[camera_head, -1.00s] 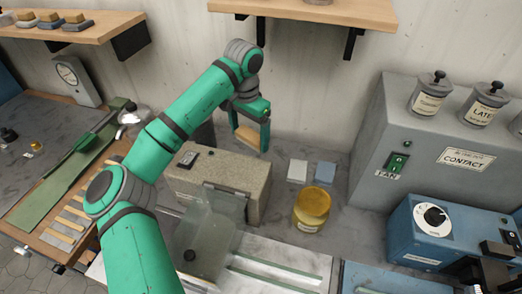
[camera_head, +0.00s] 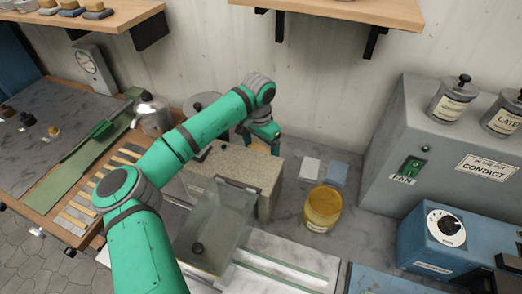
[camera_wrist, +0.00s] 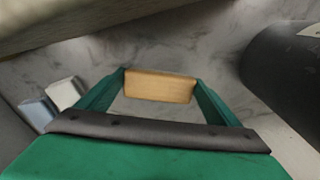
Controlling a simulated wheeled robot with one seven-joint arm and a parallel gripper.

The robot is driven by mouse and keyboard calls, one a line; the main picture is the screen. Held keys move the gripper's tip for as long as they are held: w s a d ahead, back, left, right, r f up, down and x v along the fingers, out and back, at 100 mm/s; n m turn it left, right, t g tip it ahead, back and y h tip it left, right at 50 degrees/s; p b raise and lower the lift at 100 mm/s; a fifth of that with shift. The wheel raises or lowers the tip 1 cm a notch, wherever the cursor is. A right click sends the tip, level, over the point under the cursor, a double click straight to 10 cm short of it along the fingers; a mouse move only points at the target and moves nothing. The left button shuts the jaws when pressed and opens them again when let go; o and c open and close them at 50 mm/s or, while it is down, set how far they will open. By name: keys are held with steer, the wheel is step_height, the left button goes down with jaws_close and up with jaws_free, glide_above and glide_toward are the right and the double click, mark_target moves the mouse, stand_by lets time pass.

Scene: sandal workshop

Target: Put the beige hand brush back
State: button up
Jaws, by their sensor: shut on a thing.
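My gripper (camera_head: 265,135) is shut on the beige hand brush (camera_wrist: 160,87), a light wooden block held crosswise between the fingertips in the wrist view.
A white block (camera_head: 309,168), a blue block (camera_head: 337,174) and a yellow jar (camera_head: 322,208) stand right of the box. A dark cylinder (camera_wrist: 292,65) is near my gripper. A wooden wall shelf (camera_head: 325,10) hangs above; several brush-like blocks sit on the left shelf (camera_head: 110,28).

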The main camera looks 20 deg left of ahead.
steer(key=shift+f, duration=0.1)
steer(key=o, duration=0.9)
steer(key=shift+w, duration=0.1)
steer(key=shift+w+r, duration=0.1)
steer(key=shift+r, duration=0.4)
steer(key=r, duration=0.7)
steer(key=s+r, duration=0.1)
steer(key=r, duration=0.3)
steer(key=shift+r, duration=0.1)
steer(key=shift+w, duration=0.1)
steer(key=f, duration=1.2)
steer(key=shift+w+f, duration=0.15)
steer(key=shift+w, duration=0.1)
steer(key=shift+r, duration=1)
